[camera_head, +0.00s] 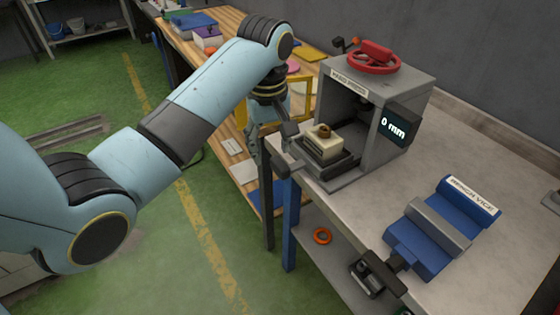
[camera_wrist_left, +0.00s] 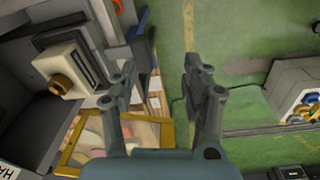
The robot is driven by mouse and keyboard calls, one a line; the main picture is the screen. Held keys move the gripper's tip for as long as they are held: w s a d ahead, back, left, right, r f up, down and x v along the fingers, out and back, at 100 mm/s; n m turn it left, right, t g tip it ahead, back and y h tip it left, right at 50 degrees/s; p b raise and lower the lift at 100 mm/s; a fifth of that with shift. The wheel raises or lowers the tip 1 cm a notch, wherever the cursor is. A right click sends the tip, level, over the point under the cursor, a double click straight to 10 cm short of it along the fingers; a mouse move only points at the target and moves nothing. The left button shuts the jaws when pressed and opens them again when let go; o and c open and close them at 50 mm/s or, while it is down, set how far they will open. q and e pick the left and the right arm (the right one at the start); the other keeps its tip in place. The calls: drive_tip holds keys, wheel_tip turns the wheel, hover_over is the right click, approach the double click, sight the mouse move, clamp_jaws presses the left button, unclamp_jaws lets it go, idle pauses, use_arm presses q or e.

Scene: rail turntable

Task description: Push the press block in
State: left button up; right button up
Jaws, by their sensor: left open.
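The cream press block (camera_head: 323,147), with a brown ring on top, sits on a dark slide (camera_head: 341,166) at the open front of the grey hand press (camera_head: 418,84). In the left wrist view the block (camera_wrist_left: 60,64) lies at the upper left, to the left of the fingers. My left gripper (camera_head: 270,146) points down just in front of the press, left of the block. It is open and empty, and its fingers (camera_wrist_left: 160,85) stand apart with floor showing between them. It looks clear of the block, though the exact gap is hard to judge. My right gripper is not in view.
The press has a red handwheel (camera_head: 373,57) on top and a display (camera_head: 394,127) reading 0 mm. A blue bench vice (camera_head: 430,238) stands on the grey table (camera_head: 476,281). A yellow frame (camera_head: 300,86) stands behind the gripper. An orange ring (camera_head: 322,235) lies below the tabletop.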

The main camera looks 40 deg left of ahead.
sight(280, 163)
use_arm(q)
drive_tip(key=w+r+n, duration=0.2)
drive_tip(key=w, duration=0.2)
drive_tip(key=shift+n+g, duration=0.3)
drive_tip(key=f, duration=1)
drive_tip(key=shift+a+f, duration=0.25)
drive_tip(key=shift+f, duration=0.1)
clamp_jaws()
